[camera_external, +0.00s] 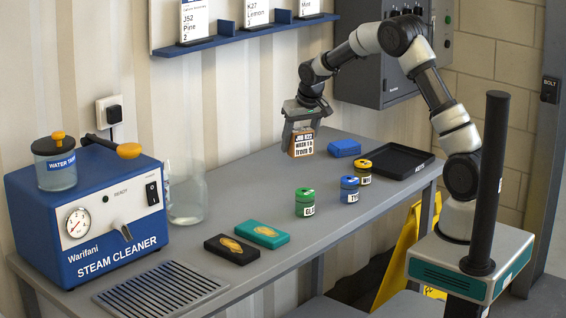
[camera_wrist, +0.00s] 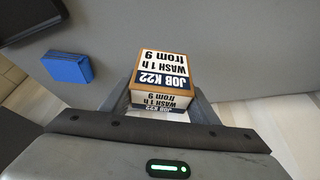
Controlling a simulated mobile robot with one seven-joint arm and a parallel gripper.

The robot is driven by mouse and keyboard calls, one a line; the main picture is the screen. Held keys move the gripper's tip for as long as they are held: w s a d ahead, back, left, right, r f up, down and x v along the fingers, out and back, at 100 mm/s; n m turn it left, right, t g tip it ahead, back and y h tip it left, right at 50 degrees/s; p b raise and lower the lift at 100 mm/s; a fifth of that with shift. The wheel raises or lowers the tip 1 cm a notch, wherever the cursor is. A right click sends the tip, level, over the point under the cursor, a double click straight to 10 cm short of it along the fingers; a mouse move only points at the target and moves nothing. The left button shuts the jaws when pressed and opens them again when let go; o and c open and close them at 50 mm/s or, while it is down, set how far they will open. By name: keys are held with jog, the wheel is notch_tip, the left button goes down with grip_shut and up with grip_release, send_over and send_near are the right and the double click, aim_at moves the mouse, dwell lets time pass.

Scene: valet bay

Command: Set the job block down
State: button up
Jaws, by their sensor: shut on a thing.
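The job block (camera_external: 301,143) is a small wooden block with white and dark blue labels. Its label reads "JOB K22, WASH 1 h from 9" in the wrist view (camera_wrist: 163,72). My gripper (camera_external: 301,128) is shut on the block, with a finger at each side of it. The block hangs upright above the grey bench (camera_external: 345,228) and looks clear of its surface. My gripper also shows in the wrist view (camera_wrist: 160,95).
A blue block (camera_external: 344,148) and a black "KEYS" tray (camera_external: 392,160) lie to the right. Green (camera_external: 305,202), blue (camera_external: 349,189) and yellow (camera_external: 364,172) lidded jars stand in front.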

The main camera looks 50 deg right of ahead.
aim_at(297, 172)
jog(key=shift+f, duration=2.8)
jog(key=shift+b, duration=0.3)
jog(key=shift+f, duration=0.2)
jog(key=o, duration=1.1)
jog(key=shift+r, duration=0.15)
